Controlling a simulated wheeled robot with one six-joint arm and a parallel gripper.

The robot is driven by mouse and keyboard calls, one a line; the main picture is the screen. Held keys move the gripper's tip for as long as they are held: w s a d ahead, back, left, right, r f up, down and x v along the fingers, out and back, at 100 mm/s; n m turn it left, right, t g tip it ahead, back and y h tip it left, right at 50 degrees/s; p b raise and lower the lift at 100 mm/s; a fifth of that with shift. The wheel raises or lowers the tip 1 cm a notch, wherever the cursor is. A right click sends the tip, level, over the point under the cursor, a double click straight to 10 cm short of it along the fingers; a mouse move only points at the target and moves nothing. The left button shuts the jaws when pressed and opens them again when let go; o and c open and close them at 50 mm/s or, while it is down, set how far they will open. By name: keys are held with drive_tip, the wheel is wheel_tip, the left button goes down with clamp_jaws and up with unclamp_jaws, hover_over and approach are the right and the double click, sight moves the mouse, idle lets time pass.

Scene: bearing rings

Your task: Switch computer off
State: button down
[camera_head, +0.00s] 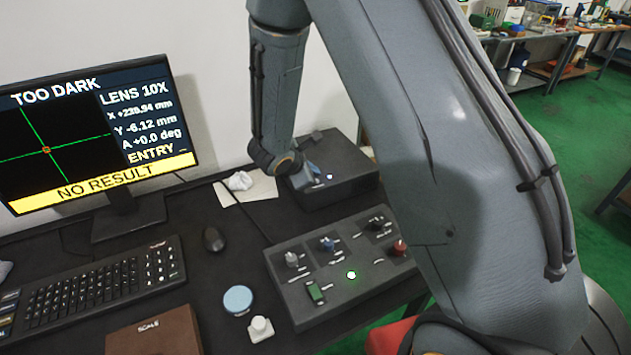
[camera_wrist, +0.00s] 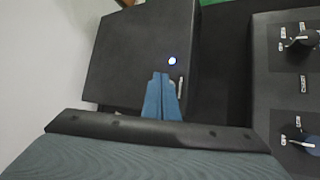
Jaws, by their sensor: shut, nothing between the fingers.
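The computer is a black box (camera_head: 350,187) on the dark desk behind the control panel, and it fills the upper middle of the wrist view (camera_wrist: 130,50). A small round light or button (camera_head: 329,176) glows white-blue on it; it also shows in the wrist view (camera_wrist: 172,61). My gripper (camera_head: 316,168) is shut and empty, its blue fingers over the box. In the wrist view my gripper's fingertips (camera_wrist: 161,75) lie just below and left of the glowing spot. I cannot tell whether they touch the box.
A control panel (camera_head: 330,265) with knobs, a green switch and a lit button stands in front of the computer. The monitor (camera_head: 95,130) reads "TOO DARK" and "NO RESULT".

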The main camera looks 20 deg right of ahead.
drive_tip(key=shift+f+b, duration=0.75)
drive_tip(key=shift+b, duration=0.35)
idle(0.6)
drive_tip(key=shift+r, duration=0.15)
idle(0.3)
drive_tip(key=shift+r+p, duration=0.3)
drive_tip(key=shift+r, duration=0.3)
drive_tip(key=shift+r, duration=0.1)
drive_tip(key=shift+r+p, duration=1.45)
drive_tip(key=shift+r, duration=0.95)
